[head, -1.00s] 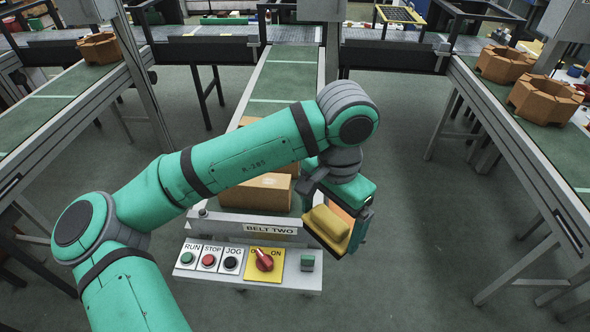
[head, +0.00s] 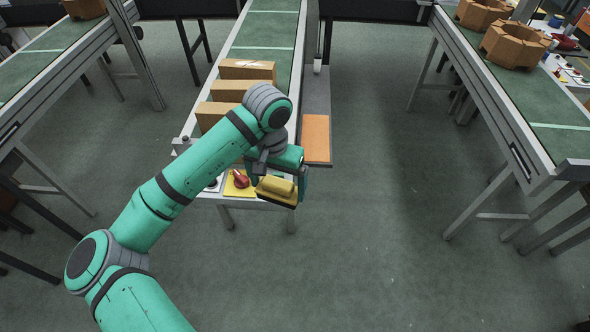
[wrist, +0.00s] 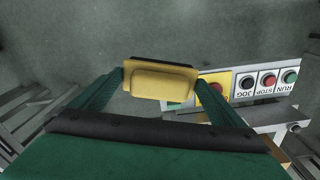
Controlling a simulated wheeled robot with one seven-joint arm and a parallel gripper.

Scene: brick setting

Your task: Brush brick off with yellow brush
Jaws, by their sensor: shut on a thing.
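My gripper (head: 279,180) is shut on the yellow brush (head: 275,187), held by its block-shaped handle above the front end of the middle belt. In the wrist view the brush (wrist: 160,82) sits between both fingers, with a dark strip along its far edge. The brush is apart from all the bricks.
The control panel has a red switch on a yellow plate (head: 239,181); its buttons show in the wrist view (wrist: 268,82). An orange pad (head: 316,139) lies on a grey shelf right of the belt. Floor at front right is clear.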

